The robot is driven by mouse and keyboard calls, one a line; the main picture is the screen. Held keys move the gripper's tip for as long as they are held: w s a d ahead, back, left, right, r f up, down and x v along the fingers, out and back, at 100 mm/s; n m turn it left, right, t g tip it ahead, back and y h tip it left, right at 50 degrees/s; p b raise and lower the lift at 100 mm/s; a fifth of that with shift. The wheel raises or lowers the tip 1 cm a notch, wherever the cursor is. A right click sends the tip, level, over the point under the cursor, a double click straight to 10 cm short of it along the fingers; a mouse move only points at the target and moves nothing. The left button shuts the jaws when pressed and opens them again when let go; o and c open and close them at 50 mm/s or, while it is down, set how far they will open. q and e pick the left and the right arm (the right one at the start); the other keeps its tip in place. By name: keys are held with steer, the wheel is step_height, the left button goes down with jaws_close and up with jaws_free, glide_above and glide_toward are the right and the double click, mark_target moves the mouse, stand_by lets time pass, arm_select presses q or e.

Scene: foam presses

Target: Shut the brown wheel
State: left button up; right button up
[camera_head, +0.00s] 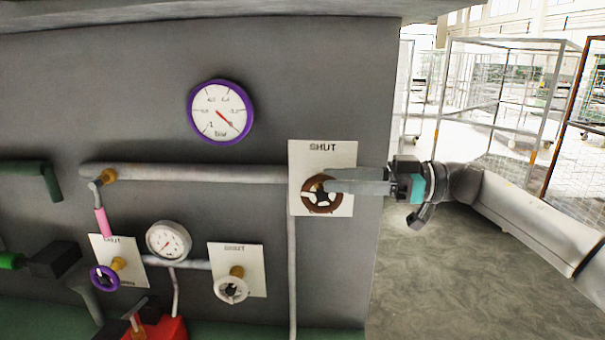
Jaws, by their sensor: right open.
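The brown wheel (322,209) is mounted in front of a white plate (340,154) marked SHUT, near the right end of the grey panel. My right gripper (326,186) comes in from the right, with its fingers reaching across the upper part of the wheel. It is open. The fingers hide part of the wheel's top and hub. I cannot tell whether they touch the rim. My left gripper is not in view.
A purple-rimmed gauge (220,111) is above left of the wheel. A pipe (200,173) runs left from the plate. A purple wheel (104,278), a white wheel (231,289) and a small gauge (168,241) sit lower left. Wire cages (497,100) stand beyond open floor at right.

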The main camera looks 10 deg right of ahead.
mark_target(308, 179)
steer(key=x, duration=0.6)
steer(key=shift+a+p, duration=0.15)
steer(key=shift+p, duration=0.25)
steer(key=shift+c, duration=0.2)
jaws_close()
